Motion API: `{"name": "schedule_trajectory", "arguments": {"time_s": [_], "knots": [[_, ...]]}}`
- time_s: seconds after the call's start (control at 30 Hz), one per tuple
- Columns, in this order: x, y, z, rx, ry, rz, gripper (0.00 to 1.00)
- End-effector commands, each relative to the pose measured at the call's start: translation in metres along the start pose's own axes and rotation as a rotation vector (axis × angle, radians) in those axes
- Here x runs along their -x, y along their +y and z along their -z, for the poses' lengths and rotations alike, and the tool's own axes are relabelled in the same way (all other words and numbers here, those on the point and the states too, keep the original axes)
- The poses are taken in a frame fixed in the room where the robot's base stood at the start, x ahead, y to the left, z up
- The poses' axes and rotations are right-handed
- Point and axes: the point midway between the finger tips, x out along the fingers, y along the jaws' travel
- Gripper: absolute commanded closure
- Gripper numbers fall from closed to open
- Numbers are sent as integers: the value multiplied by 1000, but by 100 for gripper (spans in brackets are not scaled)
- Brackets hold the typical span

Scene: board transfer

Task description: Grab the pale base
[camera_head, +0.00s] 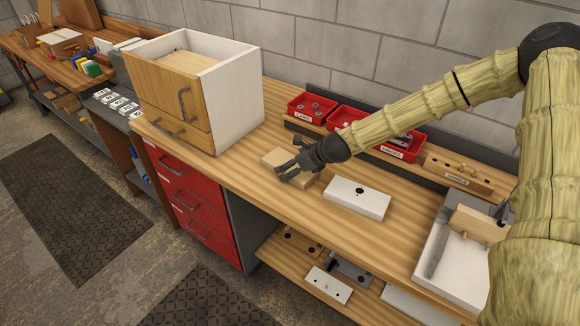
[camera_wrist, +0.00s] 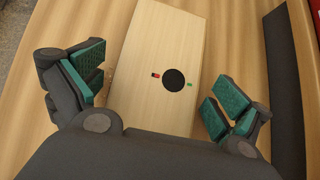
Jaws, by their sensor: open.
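The pale base (camera_wrist: 163,55) is a light wooden block with a black round spot and small red and green marks on its top. In the head view the pale base (camera_head: 276,157) lies on the workbench, partly hidden by my gripper (camera_head: 290,169). In the wrist view my gripper (camera_wrist: 155,90) is open, with one teal-padded finger on each side of the block and gaps between. Nothing is held. I cannot tell the height of the fingertips above the bench.
A white block with a black spot (camera_head: 357,198) lies to the right on the bench. Red bins (camera_head: 311,107) stand behind, a wooden drawer cabinet (camera_head: 232,95) to the left, and a white tray (camera_head: 436,265) at far right. Bare bench lies in front.

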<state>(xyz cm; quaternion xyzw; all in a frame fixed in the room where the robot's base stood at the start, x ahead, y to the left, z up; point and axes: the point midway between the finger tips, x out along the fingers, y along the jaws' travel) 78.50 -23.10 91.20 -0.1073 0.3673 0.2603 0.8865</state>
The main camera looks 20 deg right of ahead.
Motion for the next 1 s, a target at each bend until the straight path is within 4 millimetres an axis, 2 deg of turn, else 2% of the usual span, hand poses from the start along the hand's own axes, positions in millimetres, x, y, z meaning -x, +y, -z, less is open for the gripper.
{"name": "schedule_trajectory", "arguments": {"time_s": [0.2, 0.27, 0.5, 1.0], "knots": [[0, 0, 0, 0, 0, 0, 0], [0, 0, 0, 0, 0, 0, 9], [0, 0, 0, 0, 0, 0, 53], [6, 0, -6, 0, -1, 1, 53]]}}
